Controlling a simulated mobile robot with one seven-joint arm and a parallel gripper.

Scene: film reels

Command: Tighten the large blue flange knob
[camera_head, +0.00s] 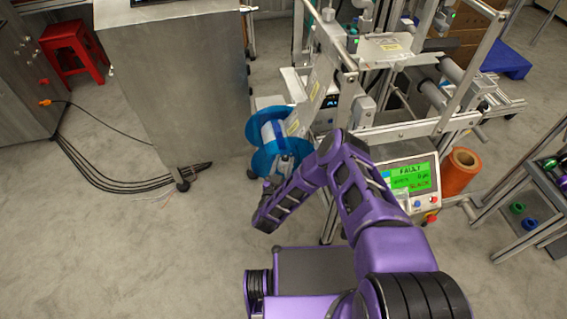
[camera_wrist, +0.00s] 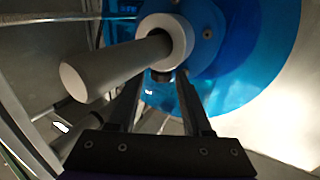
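The large blue flange (camera_wrist: 238,75) is a glossy blue disc filling the upper right of the wrist view. In the head view, the blue reel flanges (camera_head: 262,163) show beside the machine, partly behind my arm. A pale round hub (camera_wrist: 181,30) sits at the flange's centre, with a thick grey rod (camera_wrist: 115,66) sticking out toward the camera. My gripper (camera_wrist: 163,78) has its two dark fingers apart, with their tips just below the hub. A small dark stub (camera_wrist: 164,75) shows between the tips; whether they touch it is unclear.
A metal cabinet (camera_head: 180,75) stands left of the reel, with black cables on the floor. The machine's panel (camera_head: 410,178) reads FAULT.

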